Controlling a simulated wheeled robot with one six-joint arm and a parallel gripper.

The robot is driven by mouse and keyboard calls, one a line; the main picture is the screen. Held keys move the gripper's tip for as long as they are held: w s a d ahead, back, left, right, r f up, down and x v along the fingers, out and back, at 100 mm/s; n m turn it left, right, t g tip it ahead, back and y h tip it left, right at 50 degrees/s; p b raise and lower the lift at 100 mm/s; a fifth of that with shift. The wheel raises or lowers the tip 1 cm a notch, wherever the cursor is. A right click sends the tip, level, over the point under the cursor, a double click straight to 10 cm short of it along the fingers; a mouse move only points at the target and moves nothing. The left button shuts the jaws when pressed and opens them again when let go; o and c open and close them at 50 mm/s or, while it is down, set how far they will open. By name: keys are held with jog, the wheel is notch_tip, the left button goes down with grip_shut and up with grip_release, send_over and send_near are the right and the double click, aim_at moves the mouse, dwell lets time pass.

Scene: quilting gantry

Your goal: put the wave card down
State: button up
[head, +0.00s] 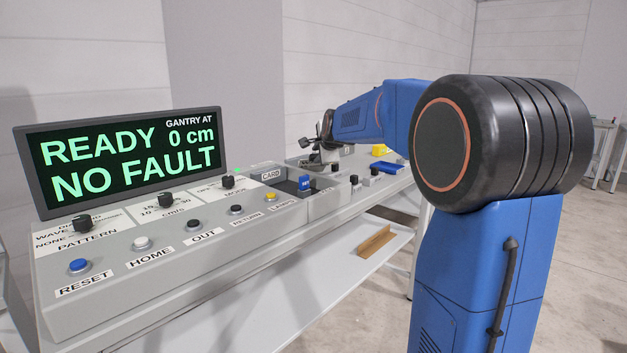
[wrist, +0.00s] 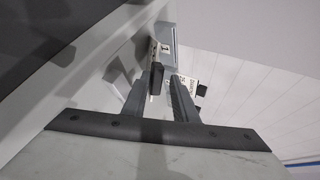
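My gripper (wrist: 160,82) points away from the wrist camera, with its two grey fingers apart and a light gap along the right finger. A narrow dark piece with a pale strip (wrist: 153,52) shows between the fingertips, close to the left one. It may be the wave card seen edge-on; I cannot read its marking. In the head view my gripper (head: 322,146) is small, over the far end of the console, and its fingertips are not clear there.
A grey block marked 1 (wrist: 166,38) lies just beyond the fingertips. A white label (wrist: 188,84) with dark print is right of the right finger. The console (head: 150,262) carries knobs, buttons and a CARD panel (head: 271,175). The display (head: 130,150) reads READY, 0 cm, NO FAULT.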

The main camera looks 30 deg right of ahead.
jog(key=v, duration=0.8)
dwell(0.4)
notch_tip(320, 180, up, 7)
jog(key=s, duration=0.2)
jog(key=shift+s+a+r, duration=0.2)
jog(key=shift+s+a, duration=0.05)
jog(key=shift+s, duration=0.05)
